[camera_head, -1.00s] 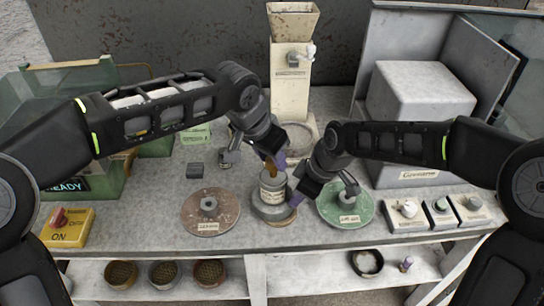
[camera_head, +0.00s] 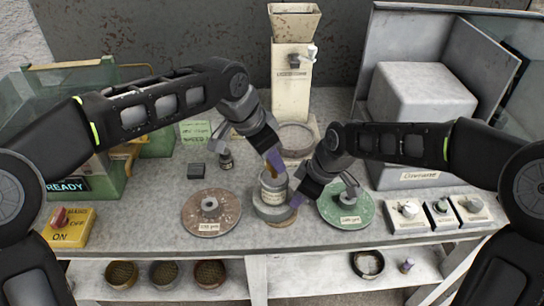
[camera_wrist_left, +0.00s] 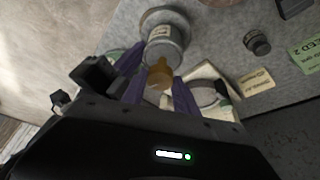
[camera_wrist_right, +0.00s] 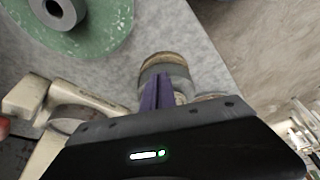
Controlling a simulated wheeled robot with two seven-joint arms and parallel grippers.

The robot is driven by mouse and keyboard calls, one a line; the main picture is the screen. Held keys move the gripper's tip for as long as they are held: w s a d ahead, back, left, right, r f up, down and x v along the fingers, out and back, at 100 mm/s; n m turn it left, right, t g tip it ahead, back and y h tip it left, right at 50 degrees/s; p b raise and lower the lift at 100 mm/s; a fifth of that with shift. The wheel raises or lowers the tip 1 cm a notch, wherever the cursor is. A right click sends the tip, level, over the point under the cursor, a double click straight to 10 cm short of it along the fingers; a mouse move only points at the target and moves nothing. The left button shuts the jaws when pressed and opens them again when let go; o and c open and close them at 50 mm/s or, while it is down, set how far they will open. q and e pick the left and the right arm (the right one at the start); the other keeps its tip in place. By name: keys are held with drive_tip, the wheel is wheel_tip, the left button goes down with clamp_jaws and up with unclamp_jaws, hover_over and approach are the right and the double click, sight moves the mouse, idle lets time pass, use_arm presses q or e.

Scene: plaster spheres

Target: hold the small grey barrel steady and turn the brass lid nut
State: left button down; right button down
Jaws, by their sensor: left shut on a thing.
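The small grey barrel (camera_head: 272,193) has a cream label and stands near the front middle of the bench; it also shows in the left wrist view (camera_wrist_left: 166,45). The brass lid nut (camera_wrist_left: 160,74) is on its top, between the purple fingers of my left gripper (camera_wrist_left: 157,80). My left gripper (camera_head: 272,163) reaches down from above and is shut on the nut. My right gripper (camera_head: 296,197) is at the barrel's lower right side. In the right wrist view its fingers (camera_wrist_right: 157,92) look pressed together in front of the barrel (camera_wrist_right: 166,68); their contact with it is unclear.
A rusty round plate (camera_head: 230,200) lies left of the barrel and a green one (camera_head: 334,213) right of it. A cream hopper stand (camera_head: 292,85) rises behind. Knob boxes (camera_head: 406,218) line the front right. A yellow switch box (camera_head: 68,232) stands front left.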

use_arm(q)
drive_tip(key=c, duration=0.9)
unclamp_jaws()
drive_tip(key=shift+c, duration=0.2)
use_arm(e)
drive_tip(key=shift+s+f, duration=0.1)
drive_tip(key=shift+f, duration=0.1)
use_arm(q)
drive_tip(key=v, duration=1.2)
use_arm(e)
drive_tip(key=shift+r, duration=0.1)
drive_tip(key=shift+d+r, duration=0.2)
drive_tip(key=shift+r, duration=0.25)
use_arm(q)
drive_tip(key=shift+d, duration=0.1)
use_arm(e)
drive_tip(key=w+v, duration=0.1)
drive_tip(key=v, duration=0.5)
drive_tip(key=shift+s, duration=0.45)
